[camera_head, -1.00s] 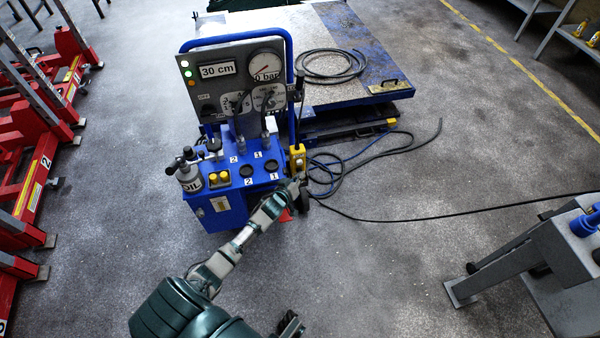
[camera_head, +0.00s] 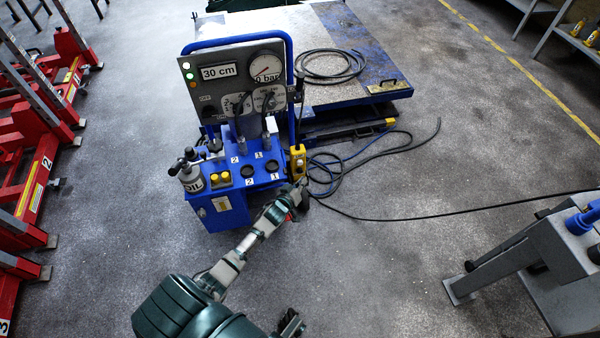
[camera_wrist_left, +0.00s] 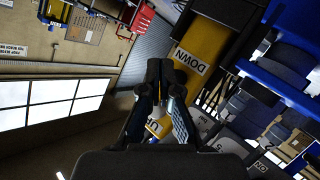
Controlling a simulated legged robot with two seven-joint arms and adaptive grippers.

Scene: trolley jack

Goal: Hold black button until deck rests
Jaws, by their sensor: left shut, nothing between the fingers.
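The yellow control pendant (camera_head: 298,162) hangs at the right side of the blue hydraulic unit (camera_head: 222,212). In the left wrist view the pendant (camera_wrist_left: 195,42) carries a DOWN label and a UP label. My left gripper (camera_head: 300,184) is at the pendant's lower end. In the left wrist view its fingers (camera_wrist_left: 166,78) are shut and empty, in front of the pendant between the two labels. The black button is not distinguishable, and contact cannot be told. The deck (camera_head: 345,38) is low behind the unit; the display (camera_head: 218,71) reads 30 cm.
The pressure gauge (camera_head: 266,67) shows 0 bar. Hoses (camera_head: 375,160) lie on the floor right of the unit. Red lifts (camera_head: 40,165) stand left, a grey stand (camera_head: 540,250) right. A dark gripper-like part of mine (camera_head: 290,325) is at the bottom edge.

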